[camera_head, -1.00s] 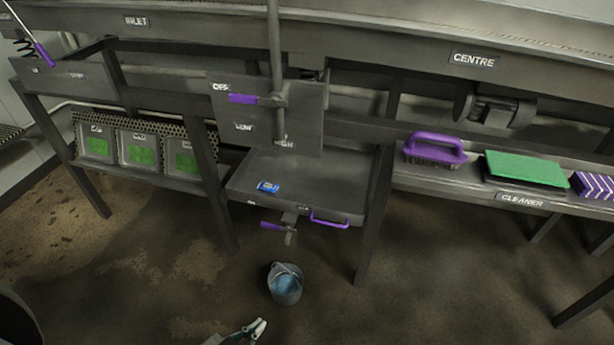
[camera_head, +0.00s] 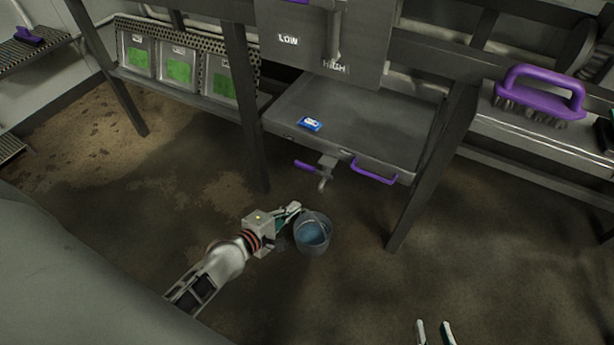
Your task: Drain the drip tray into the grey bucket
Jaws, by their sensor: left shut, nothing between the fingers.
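The drip tray (camera_head: 385,128) is a wide dark metal pan under the machine, with a purple pull handle (camera_head: 374,175) on its front. Below its front edge hangs a drain valve (camera_head: 325,172) with a purple lever (camera_head: 306,166) pointing left. The grey bucket (camera_head: 312,236) stands upright on the floor below the valve and slightly in front of it, bluish inside. My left gripper (camera_head: 294,210) is shut and empty at the bucket's upper left rim; I cannot tell whether it touches. My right gripper (camera_head: 434,331) is open and empty at the bottom edge, its fingertips alone visible.
A blue item (camera_head: 310,124) lies in the tray. Dark legs (camera_head: 247,110) flank the tray on both sides. A purple brush (camera_head: 540,95) sits on the right shelf, and boxes with green panels (camera_head: 180,68) stand left. The floor right of the bucket is clear.

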